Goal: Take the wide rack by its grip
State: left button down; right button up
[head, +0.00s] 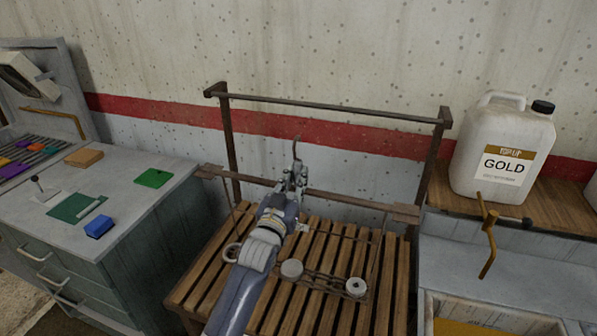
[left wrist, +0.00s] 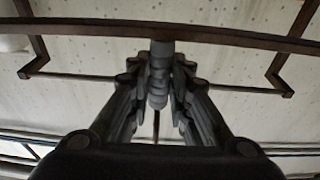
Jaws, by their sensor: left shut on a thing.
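The wide rack has a long brown crossbar (head: 350,201) with a flat block at each end. Thin rods run down from it to a low frame over the slatted table (head: 205,285). My left gripper (head: 297,180) is at the middle of the crossbar. In the left wrist view, my left gripper (left wrist: 158,95) is shut on the ribbed grey grip (left wrist: 159,72), with the crossbar (left wrist: 90,28) running across just beyond. My arm hides part of the rack in the head view. I cannot tell whether the rack touches the table. My right gripper is not in view.
A fixed stand with a top rail (head: 330,105) rises behind the rack; it also shows in the left wrist view (left wrist: 90,77). Grey round pieces (head: 355,286) sit low at the rack. A grey cabinet (head: 110,225) stands left, and a white jug (head: 500,150) stands on a shelf right.

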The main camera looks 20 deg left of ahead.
pick_arm(q)
jog(key=s+p, duration=0.1)
jog(key=s, duration=0.2)
jog(key=s+p, duration=0.1)
jog(key=s, duration=0.1)
jog(key=shift+s+a+r+p, duration=0.15)
jog(key=shift+s+r+p, duration=0.1)
jog(key=shift+s+p, duration=0.1)
dwell(0.4)
